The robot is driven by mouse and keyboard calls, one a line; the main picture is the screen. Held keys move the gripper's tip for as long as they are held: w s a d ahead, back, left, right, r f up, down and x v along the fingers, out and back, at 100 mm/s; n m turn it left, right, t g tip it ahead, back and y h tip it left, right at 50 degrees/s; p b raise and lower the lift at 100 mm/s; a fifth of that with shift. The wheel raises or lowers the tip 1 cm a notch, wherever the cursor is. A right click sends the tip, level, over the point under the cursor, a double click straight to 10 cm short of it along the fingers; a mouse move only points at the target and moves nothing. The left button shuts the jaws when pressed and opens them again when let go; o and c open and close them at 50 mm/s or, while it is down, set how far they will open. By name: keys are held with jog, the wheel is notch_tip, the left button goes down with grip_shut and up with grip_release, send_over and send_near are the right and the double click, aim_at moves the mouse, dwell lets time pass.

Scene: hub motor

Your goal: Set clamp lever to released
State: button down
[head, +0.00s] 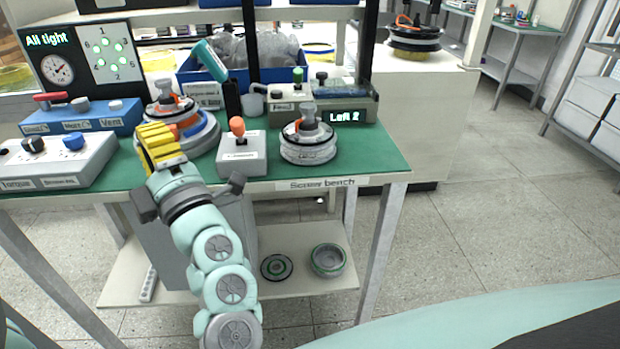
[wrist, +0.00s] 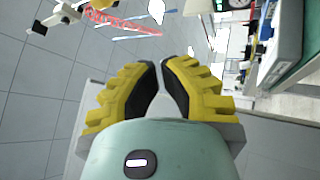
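A light grey box (head: 242,154) with an upright orange-knobbed lever (head: 237,127) stands at the front of the green-topped bench; it looks like the clamp lever, but its label is too small to read. My gripper (head: 156,132) has yellow ridged fingers and is left of this lever, apart from it, in front of a motor on a round grey base (head: 200,135). In the wrist view the fingertips (wrist: 160,62) come nearly together with nothing between them. The wrist view does not show the lever.
A second round motor unit (head: 308,145) stands right of the lever box, before a "Left 2" display (head: 345,116). A blue box with a red handle (head: 75,116) and a grey knob box (head: 58,160) are at the left. Beyond the bench's right edge is open floor (head: 480,240).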

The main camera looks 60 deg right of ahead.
jog(key=s+d+f+m+g+h+b, duration=0.1)
jog(key=s+d+f+g+h+b, duration=0.1)
jog(key=s+d+f+h+b, duration=0.2)
jog(key=s+d+f+m+g+h+b, duration=0.1)
jog(key=s+d+f+g+h+b, duration=0.2)
jog(key=f+b, duration=0.5)
jog(key=shift+s+d+f+m+h, duration=0.4)
jog(key=shift+s+d+f+h, duration=0.15)
jog(key=shift+f, duration=0.15)
jog(key=shift+w, duration=0.1)
jog(key=p, duration=0.2)
send_near(233, 128)
jog(key=x, duration=0.6)
jog(key=shift+r, duration=0.1)
jog(key=shift+x, duration=0.95)
jog(key=shift+w+p, duration=0.1)
jog(key=shift+p, duration=0.2)
